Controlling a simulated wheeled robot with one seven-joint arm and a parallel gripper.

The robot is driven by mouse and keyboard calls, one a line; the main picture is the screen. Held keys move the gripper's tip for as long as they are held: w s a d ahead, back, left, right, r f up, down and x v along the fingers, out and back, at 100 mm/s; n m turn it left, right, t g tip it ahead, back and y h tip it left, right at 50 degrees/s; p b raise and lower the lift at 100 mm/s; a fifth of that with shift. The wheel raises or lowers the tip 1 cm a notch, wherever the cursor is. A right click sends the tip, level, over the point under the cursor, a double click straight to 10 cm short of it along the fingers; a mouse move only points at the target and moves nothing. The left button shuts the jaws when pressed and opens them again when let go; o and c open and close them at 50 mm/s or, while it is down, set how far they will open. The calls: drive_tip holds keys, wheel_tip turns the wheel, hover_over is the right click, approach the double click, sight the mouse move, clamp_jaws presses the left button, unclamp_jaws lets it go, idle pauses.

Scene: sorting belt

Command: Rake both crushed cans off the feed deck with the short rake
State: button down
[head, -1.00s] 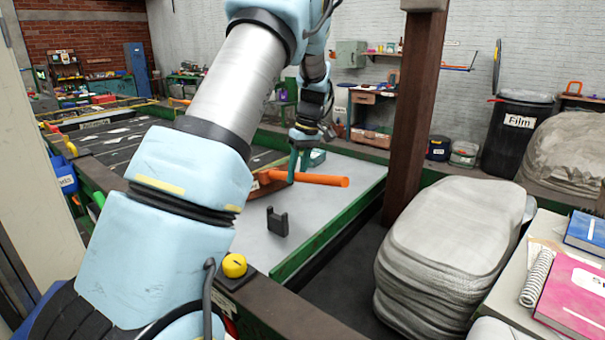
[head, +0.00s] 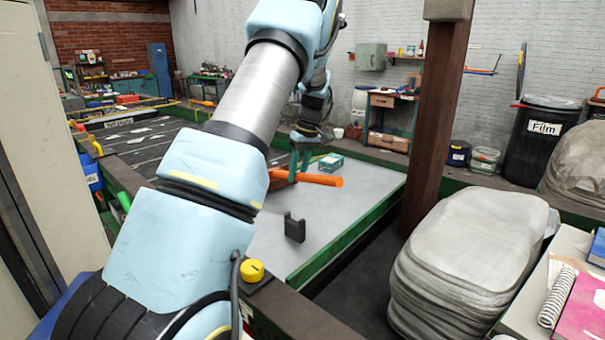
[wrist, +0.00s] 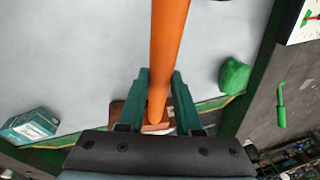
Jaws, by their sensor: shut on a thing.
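My gripper (head: 301,168) is shut on the orange handle of the short rake (head: 322,180), over the pale grey feed deck (head: 345,210). In the wrist view the handle (wrist: 168,45) runs up from between the green fingers (wrist: 160,95). A reddish-brown piece shows by the handle's lower end; I cannot tell if it is the rake head. A crumpled green lump (wrist: 234,76) lies at the deck's edge in the wrist view, apart from the fingers; I cannot tell if it is a crushed can. No can is clear in the head view, where my arm hides part of the deck.
A teal-and-white carton (head: 331,161) stands on the deck near my gripper. A black upright bracket (head: 294,227) stands nearer. Green rails (head: 340,240) edge the deck. A yellow button (head: 252,270), a brown post (head: 435,110) and a grey stack (head: 470,260) are close by.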

sight(285, 174)
drive_tip(key=shift+w+a+p, duration=0.55)
drive_tip(key=shift+w+a, duration=1)
drive_tip(key=shift+w, duration=0.1)
drive_tip(key=shift+w+a+f+p, duration=0.25)
drive_tip(key=shift+w+a+f, duration=0.35)
drive_tip(key=shift+w+a, duration=0.7)
drive_tip(key=shift+w+a+f+p, duration=0.3)
drive_tip(key=shift+w+a+f, duration=0.25)
drive_tip(key=shift+w+a, duration=0.75)
drive_tip(key=shift+w+a+f+p, duration=0.25)
drive_tip(key=shift+w+a+f, duration=0.35)
drive_tip(key=shift+w+a, duration=0.7)
drive_tip(key=shift+w+d, duration=0.1)
drive_tip(key=shift+d, duration=0.05)
